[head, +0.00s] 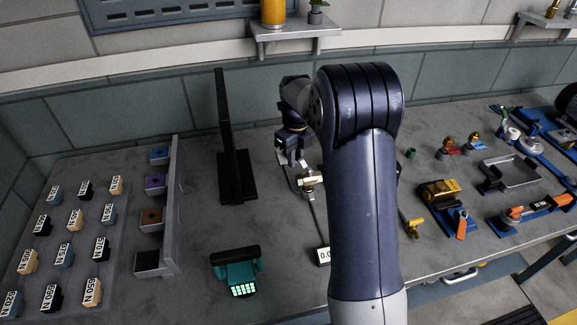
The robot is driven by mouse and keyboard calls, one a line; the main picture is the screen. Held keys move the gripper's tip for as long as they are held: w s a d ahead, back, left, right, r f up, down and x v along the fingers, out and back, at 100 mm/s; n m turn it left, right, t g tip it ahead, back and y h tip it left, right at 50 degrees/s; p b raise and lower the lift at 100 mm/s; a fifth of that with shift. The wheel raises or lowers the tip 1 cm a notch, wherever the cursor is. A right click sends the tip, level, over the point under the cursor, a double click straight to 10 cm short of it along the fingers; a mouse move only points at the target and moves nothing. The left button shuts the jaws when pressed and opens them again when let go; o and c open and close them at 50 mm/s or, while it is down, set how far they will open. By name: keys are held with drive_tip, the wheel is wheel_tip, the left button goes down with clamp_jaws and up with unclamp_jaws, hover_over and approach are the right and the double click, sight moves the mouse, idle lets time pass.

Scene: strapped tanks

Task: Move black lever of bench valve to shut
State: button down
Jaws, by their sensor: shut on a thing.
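A small brass valve (311,181) sits on the grey bench near the middle of the head view, with a pipe or hose running from it. My gripper (296,164) is low over the bench, right at the valve's upper left side. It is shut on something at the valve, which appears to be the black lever. The lever itself is hidden by the gripper's dark body, so its angle cannot be told. My large dark arm link covers the bench just right of the valve.
A tall black stand (235,150) stands left of my gripper. A teal device (238,272) with lit keys is at the front. Labelled blocks fill a tray at the left. A small white readout (324,256) sits below the valve. Tools and fittings crowd the right.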

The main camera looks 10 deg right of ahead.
drive_tip(key=m, duration=0.1)
drive_tip(key=d+m+p, duration=0.1)
drive_tip(key=m, duration=0.1)
drive_tip(key=shift+w+d, duration=0.25)
drive_tip(key=shift+w, duration=0.05)
drive_tip(key=c, duration=1.2)
unclamp_jaws()
wheel_tip(320, 180, up, 8)
drive_tip(key=p, duration=0.6)
